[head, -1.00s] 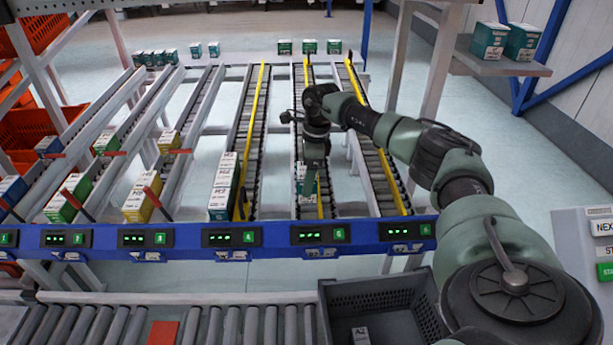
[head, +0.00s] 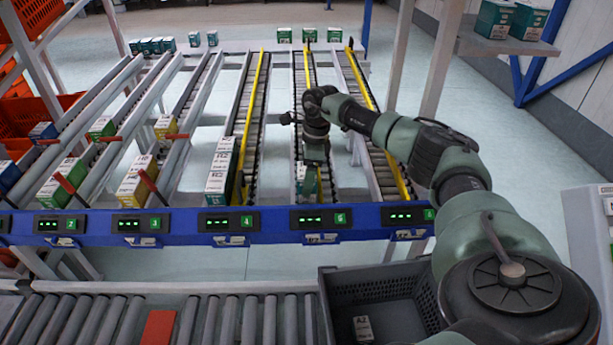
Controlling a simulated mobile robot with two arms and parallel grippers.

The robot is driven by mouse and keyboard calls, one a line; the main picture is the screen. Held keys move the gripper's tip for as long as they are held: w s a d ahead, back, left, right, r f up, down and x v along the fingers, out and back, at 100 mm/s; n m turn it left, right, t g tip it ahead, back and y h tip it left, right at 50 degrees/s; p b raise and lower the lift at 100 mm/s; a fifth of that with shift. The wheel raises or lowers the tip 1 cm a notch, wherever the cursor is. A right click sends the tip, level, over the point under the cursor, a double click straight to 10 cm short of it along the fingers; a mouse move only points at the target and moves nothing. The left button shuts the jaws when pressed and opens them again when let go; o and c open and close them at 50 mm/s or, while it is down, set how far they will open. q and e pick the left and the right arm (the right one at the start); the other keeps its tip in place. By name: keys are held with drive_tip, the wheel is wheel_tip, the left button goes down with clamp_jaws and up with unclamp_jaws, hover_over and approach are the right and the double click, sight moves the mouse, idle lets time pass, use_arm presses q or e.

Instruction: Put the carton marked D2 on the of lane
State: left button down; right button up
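My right arm comes in from the right and reaches over the lane above display 5. Its gripper (head: 309,184) points down at the front end of that lane, beside a white and teal carton (head: 300,174). The gripper partly hides this carton, and I cannot read its mark. I cannot tell whether the fingers are apart or closed on it. No mark D2 is legible on any carton. My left gripper is out of view.
White and teal cartons (head: 217,180) stand in the lane above display 4. A dark grey tote (head: 345,285) at the front holds a small white-topped carton (head: 362,328). A roller conveyor (head: 230,315) with a red plate (head: 159,327) lies left of it. A blue rail (head: 275,228) crosses the lane fronts.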

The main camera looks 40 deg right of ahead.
drive_tip(key=o, duration=1.6)
drive_tip(key=shift+o, duration=0.2)
drive_tip(key=r, duration=0.7)
drive_tip(key=shift+s+d+r+b, duration=0.35)
drive_tip(key=shift+s+d+r, duration=0.05)
